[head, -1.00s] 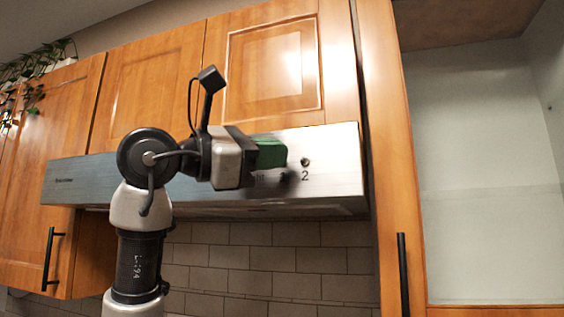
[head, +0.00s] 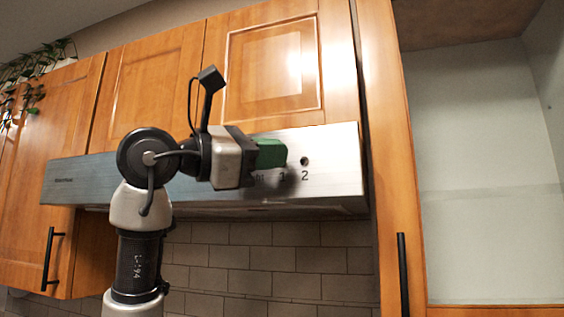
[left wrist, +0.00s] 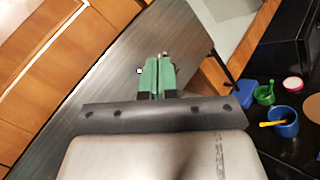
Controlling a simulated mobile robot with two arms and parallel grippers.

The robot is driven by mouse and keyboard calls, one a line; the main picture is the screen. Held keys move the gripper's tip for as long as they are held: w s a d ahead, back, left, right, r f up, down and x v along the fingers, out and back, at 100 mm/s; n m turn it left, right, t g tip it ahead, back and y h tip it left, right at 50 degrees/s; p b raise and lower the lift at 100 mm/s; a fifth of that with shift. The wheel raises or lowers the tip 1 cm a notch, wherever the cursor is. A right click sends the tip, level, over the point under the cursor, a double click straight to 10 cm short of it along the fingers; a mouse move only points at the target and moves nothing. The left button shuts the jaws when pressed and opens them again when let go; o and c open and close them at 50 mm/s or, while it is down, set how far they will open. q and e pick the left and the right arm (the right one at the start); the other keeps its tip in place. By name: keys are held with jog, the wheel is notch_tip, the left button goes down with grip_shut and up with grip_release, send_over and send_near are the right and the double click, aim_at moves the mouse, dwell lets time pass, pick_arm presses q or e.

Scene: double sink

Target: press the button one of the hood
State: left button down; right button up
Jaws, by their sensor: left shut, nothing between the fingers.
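The metallic range hood (head: 340,160) runs below the wooden cabinets, with a row of buttons and printed labels near its right end. The round dark button above the label 2 (head: 305,161) shows clearly. The label 1 (head: 283,176) shows under my fingers; button one itself is hidden behind them in the head view. My left gripper (head: 282,153), with green fingers, is shut and empty, its tips at the hood front just left of button 2. In the left wrist view the green fingertips (left wrist: 158,62) lie against the grey hood (left wrist: 120,65); contact cannot be told. My right gripper is not in view.
Wooden cabinet doors (head: 150,75) stand above the hood, and a cabinet panel (head: 390,150) borders it on the right. The left wrist view shows a blue mug (left wrist: 284,122) and other small items on a dark counter.

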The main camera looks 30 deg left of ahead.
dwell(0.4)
pick_arm(q)
jog(key=shift+w+a+p, duration=0.15)
jog(key=shift+w+p, duration=0.15)
jog(key=shift+w, duration=0.15)
jog(key=shift+w, duration=0.15)
dwell(0.3)
jog(key=shift+s, duration=0.65)
jog(key=s+d, duration=0.1)
jog(key=s, duration=0.4)
jog(key=shift+s+d, duration=0.35)
jog(key=shift+s, duration=0.05)
dwell(0.5)
